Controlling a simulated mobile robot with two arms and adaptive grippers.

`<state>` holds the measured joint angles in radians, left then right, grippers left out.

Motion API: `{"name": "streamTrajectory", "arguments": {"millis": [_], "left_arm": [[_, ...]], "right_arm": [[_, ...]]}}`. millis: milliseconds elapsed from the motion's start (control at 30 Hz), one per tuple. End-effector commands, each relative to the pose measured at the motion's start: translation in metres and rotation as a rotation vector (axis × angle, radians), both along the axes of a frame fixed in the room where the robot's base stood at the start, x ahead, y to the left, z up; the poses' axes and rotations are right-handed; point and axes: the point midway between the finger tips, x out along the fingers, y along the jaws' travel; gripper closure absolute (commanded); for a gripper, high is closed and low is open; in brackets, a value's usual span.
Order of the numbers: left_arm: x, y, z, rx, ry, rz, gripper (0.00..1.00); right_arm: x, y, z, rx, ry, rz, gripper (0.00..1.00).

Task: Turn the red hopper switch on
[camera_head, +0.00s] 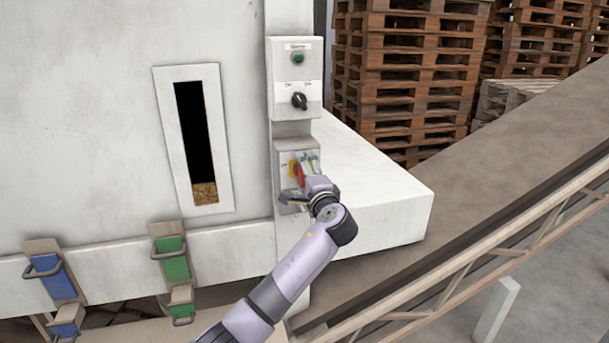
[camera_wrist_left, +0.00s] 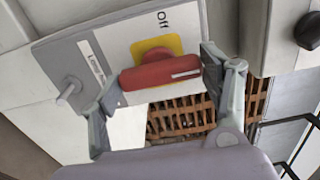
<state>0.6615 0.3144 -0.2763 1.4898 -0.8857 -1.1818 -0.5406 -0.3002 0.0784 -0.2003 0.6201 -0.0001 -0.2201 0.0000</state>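The red hopper switch (camera_head: 298,173) is a red rotary handle on a yellow plate, mounted on a grey box on the machine's column. In the left wrist view the red handle (camera_wrist_left: 160,73) lies crosswise in front of the yellow plate, with the word "Off" printed beside it. My left gripper (camera_head: 308,168) is at the switch, its fingers spread wide. In the left wrist view its fingertips (camera_wrist_left: 161,72) are at either end of the handle, very close to it; I cannot tell whether they touch. My right gripper is not in view.
Above the switch is a panel with a green button (camera_head: 298,58) and a black rotary knob (camera_head: 299,100). A small metal toggle (camera_wrist_left: 69,91) sits beside the switch. A white ledge (camera_head: 380,195) juts out to the right. Pallet stacks (camera_head: 405,80) stand behind.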

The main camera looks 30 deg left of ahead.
Motion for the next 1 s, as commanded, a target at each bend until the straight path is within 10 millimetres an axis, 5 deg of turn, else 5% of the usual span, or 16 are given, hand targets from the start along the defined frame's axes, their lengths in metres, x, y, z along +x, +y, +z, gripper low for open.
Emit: {"name": "streamTrajectory", "arguments": {"millis": [267,633,1000], "left_arm": [[0.000,0.000,0.000,-0.001,0.000,0.001,0.10],[-0.002,-0.002,0.000,-0.003,-0.002,0.000,0.10],[-0.045,-0.053,-0.001,-0.005,-0.001,-0.003,0.10]], "right_arm": [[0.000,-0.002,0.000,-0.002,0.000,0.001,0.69],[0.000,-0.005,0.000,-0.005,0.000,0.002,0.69],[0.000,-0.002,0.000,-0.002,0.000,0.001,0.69]]}}
